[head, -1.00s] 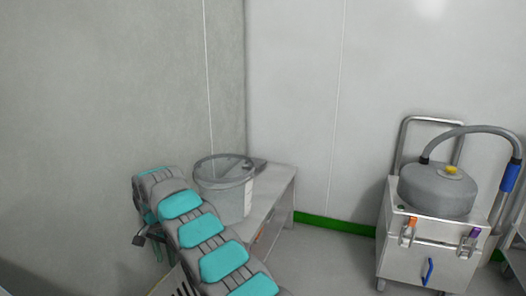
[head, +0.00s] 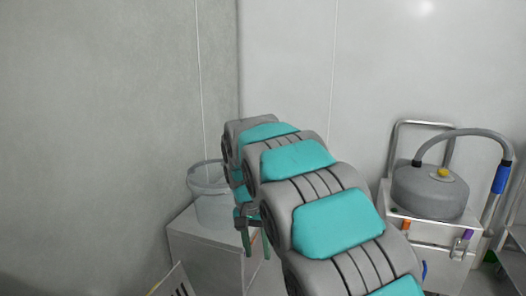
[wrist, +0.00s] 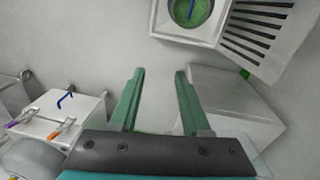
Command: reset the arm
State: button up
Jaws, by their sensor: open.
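My arm crosses the head view from the lower right toward the centre, with grey links and teal pads. My gripper (head: 257,250) hangs at its far end, in front of the metal bench and just right of the bucket in the picture. In the wrist view my gripper (wrist: 160,74) shows two green fingers, spread apart with nothing between them. The fingers point over grey floor.
A grey translucent bucket (head: 212,205) stands on a metal bench (head: 200,255) in the corner, partly behind my arm. A vacuum unit (head: 430,190) on a metal cart stands at right. The wrist view shows a white box (wrist: 160,22) and a slatted panel (wrist: 258,38).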

jog(key=s+d+r+n, duration=0.1)
jog(key=s+d, duration=1.1)
jog(key=s, duration=0.4)
jog(key=s+d+f+n, duration=0.1)
jog(key=s+d+f, duration=0.1)
jog(key=s, duration=0.8)
jog(key=s+d+f+n+g+y, duration=0.1)
jog(key=s+d+f, duration=0.1)
jog(key=s, duration=0.8)
jog(key=shift+d+f+g, duration=0.25)
jog(key=shift+f+g, duration=0.05)
jog(key=shift+f, duration=0.4)
